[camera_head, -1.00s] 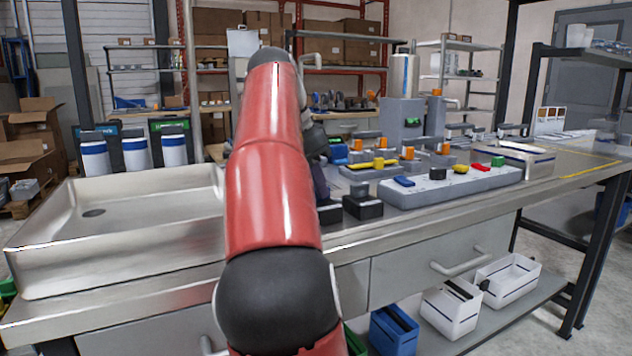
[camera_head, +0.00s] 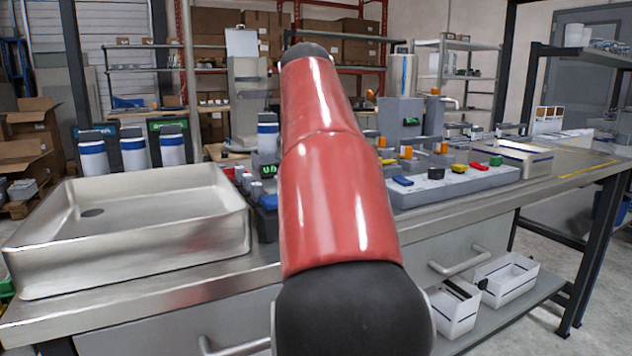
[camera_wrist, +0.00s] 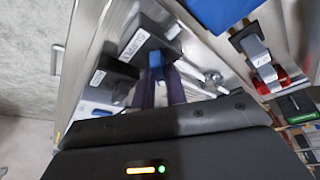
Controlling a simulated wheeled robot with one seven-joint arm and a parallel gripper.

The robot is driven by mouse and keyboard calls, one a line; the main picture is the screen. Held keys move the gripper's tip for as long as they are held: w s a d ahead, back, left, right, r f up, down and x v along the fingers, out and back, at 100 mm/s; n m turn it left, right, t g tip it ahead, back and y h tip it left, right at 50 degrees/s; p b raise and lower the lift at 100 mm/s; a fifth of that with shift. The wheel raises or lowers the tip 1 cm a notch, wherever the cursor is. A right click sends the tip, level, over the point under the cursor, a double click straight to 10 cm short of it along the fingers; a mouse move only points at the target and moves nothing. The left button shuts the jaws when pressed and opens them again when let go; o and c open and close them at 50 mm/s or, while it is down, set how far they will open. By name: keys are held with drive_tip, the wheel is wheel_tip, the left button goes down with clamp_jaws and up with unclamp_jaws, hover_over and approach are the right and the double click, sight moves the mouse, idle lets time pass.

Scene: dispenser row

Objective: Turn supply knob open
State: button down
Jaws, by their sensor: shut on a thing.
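In the wrist view, my gripper (camera_wrist: 160,82) has its two dark fingers closed around a small blue knob (camera_wrist: 156,60). The knob sits at the edge of a dark block (camera_wrist: 138,50) with a white label that I cannot read clearly. The fingers partly hide the knob, so its angle is hard to tell. In the head view, my red arm hides the gripper and the knob.
A second dark labelled block (camera_wrist: 112,75) stands beside the first. A metal fitting (camera_wrist: 212,78) and a red-based part (camera_wrist: 268,78) are to the right. The head view shows a steel sink (camera_head: 130,235) at left and a grey control panel (camera_head: 455,187) at right.

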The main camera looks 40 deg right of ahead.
drive_tip(key=n+t+y, duration=0.1)
drive_tip(key=n, duration=0.2)
drive_tip(key=shift+d+n, duration=0.15)
drive_tip(key=shift+n, duration=0.15)
drive_tip(key=shift+s+n+t+y, duration=0.1)
drive_tip(key=shift+n+t+y, duration=0.4)
drive_tip(key=shift+n, duration=1.4)
drive_tip(key=shift+y, duration=0.3)
drive_tip(key=c, duration=1.4)
unclamp_jaws()
drive_tip(key=shift+c, duration=0.2)
drive_tip(key=v, duration=0.7)
drive_tip(key=shift+r, duration=0.4)
drive_tip(key=shift+s+g, duration=0.1)
drive_tip(key=shift+g, duration=0.2)
